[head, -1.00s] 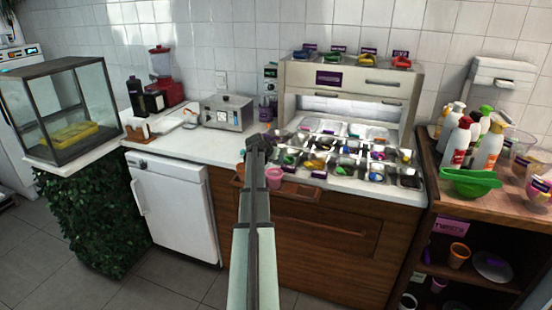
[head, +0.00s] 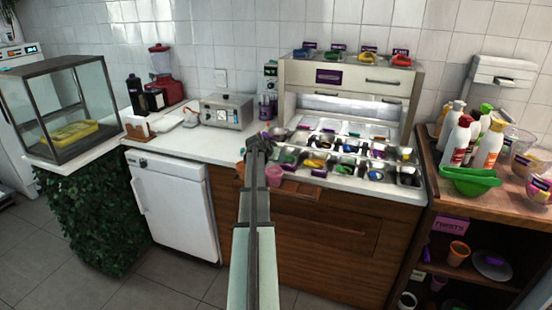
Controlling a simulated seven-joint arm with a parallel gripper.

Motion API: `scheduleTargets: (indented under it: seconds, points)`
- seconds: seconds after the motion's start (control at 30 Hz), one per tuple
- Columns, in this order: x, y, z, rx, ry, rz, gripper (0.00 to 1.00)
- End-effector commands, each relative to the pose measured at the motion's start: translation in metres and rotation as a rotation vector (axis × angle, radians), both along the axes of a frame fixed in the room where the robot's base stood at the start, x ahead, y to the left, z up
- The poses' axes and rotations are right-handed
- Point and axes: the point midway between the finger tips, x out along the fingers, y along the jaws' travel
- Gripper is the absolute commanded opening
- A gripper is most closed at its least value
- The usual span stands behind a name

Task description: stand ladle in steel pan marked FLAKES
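The topping station holds rows of small steel pans (head: 407,178) with purple labels. The lettering is too small to read, so I cannot tell which pan is marked FLAKES. My gripper (head: 258,141) is above the counter at the station's left end, seen from behind along my arm. A small round silver shape (head: 278,132) shows just right of the gripper. It looks like a ladle's bowl, but I cannot tell for sure or whether the gripper holds it. The fingertips are too small and hidden to judge.
Pink and orange cups (head: 274,176) stand at the counter's front edge below the gripper. A steel appliance (head: 226,111) stands to the left, with clear white counter before it. Bottles and a green bowl (head: 470,181) stand on the right wooden counter.

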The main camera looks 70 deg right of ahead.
Motion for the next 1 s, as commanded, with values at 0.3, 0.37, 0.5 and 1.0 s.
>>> scheduleTargets:
  seconds: [0.3, 0.37, 0.5, 1.0]
  points:
    - [-0.0001, 0.0009, -0.0027, 0.005, -0.002, -0.002, 0.00]
    - [-0.0001, 0.0011, -0.0028, 0.006, -0.002, -0.002, 0.36]
    - [-0.0006, 0.0012, -0.0032, 0.007, -0.001, -0.003, 0.49]
    - [-0.0031, 0.0017, -0.0041, 0.008, 0.002, -0.007, 0.61]
